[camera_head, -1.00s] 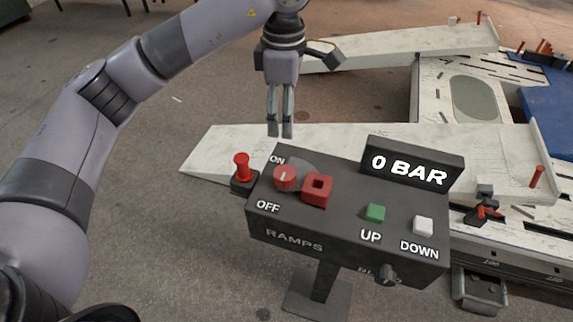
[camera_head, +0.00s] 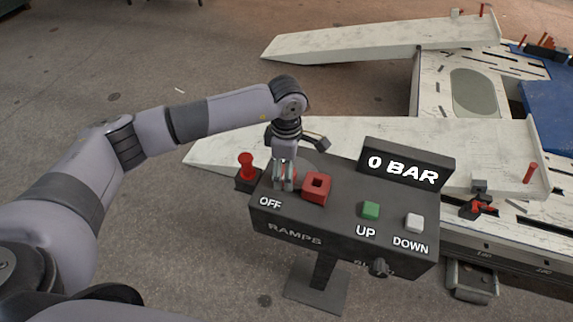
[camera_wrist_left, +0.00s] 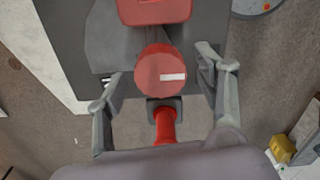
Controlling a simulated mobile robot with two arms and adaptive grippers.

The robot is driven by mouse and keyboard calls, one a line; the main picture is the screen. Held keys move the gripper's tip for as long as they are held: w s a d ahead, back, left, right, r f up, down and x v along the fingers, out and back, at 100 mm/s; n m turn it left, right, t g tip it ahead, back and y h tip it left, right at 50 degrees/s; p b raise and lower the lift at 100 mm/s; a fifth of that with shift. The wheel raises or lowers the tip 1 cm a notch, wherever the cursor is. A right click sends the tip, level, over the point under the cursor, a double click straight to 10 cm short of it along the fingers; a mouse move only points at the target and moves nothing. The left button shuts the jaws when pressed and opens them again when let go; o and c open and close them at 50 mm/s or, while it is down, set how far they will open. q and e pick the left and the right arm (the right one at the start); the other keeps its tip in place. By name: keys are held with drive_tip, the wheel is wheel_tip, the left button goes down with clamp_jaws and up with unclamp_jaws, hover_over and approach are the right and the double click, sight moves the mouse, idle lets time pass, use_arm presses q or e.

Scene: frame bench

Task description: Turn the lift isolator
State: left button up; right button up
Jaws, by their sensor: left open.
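The lift isolator is a round red knob with a white mark, on the left of the dark control box (camera_head: 335,222). In the left wrist view the knob (camera_wrist_left: 160,72) sits between the two fingers of my left gripper (camera_wrist_left: 162,85), with a gap on each side. In the head view my left gripper (camera_head: 284,178) is over the knob and hides most of it and the ON label. The OFF label (camera_head: 270,203) shows below it. My left gripper is open. My right gripper is not in view.
A square red part (camera_head: 316,188) is right beside the knob. A red plunger (camera_head: 246,166) stands at the box's left. A green UP button (camera_head: 370,210), a white DOWN button (camera_head: 414,223) and a display (camera_head: 404,168) reading 0 BAR are further right. White ramps (camera_head: 380,38) lie behind.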

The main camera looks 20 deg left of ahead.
use_arm(q)
drive_tip(key=shift+f, duration=0.2)
drive_tip(key=shift+c, duration=0.2)
clamp_jaws()
idle(0.6)
